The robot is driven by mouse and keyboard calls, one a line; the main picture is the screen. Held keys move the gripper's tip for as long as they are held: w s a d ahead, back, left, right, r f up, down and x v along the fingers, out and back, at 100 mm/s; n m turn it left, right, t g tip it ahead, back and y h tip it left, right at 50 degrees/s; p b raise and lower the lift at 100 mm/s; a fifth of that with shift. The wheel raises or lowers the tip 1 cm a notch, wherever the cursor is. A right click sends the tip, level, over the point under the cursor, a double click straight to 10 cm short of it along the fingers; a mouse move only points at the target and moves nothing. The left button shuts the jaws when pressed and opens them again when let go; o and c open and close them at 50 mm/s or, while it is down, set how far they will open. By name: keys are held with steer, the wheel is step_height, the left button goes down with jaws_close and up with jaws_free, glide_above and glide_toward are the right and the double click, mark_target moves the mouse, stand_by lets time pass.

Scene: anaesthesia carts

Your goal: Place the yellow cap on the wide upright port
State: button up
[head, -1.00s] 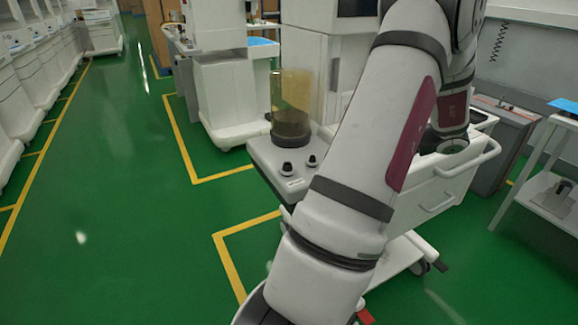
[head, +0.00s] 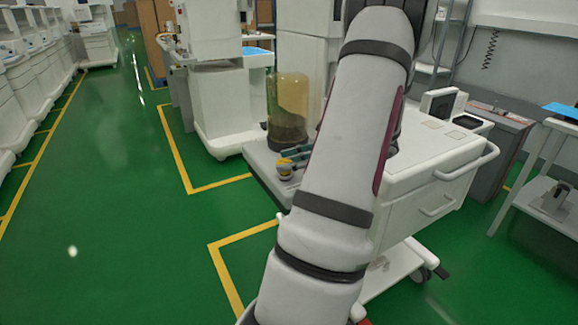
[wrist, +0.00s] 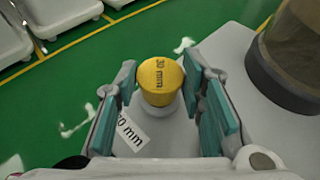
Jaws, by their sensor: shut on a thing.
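The yellow cap (wrist: 160,80), marked "30 mm", is between the teal-padded fingers of my gripper (wrist: 165,95) in the wrist view. The gripper is shut on it. In the head view the cap (head: 285,164) is at the front left corner of the cart top, where a short dark upright port stood in view before. A pale round form shows just below the cap in the wrist view, beside a "30 mm" label (wrist: 131,131). Whether the cap touches the port cannot be told. The second port is hidden in the head view.
A tinted clear cylinder (head: 288,105) with dark contents stands on the cart (head: 430,160) close behind the gripper; its base also shows at right in the wrist view (wrist: 285,75). Green floor is free left of the cart. White machines stand behind.

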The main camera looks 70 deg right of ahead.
steer(key=shift+f, duration=0.25)
steer(key=shift+f, duration=0.15)
steer(key=o, duration=0.8)
steer(key=shift+s+r, duration=0.15)
steer(key=shift+r, duration=0.15)
steer(key=p+v, duration=0.2)
steer(key=v, duration=0.9)
steer(key=shift+s, duration=0.35)
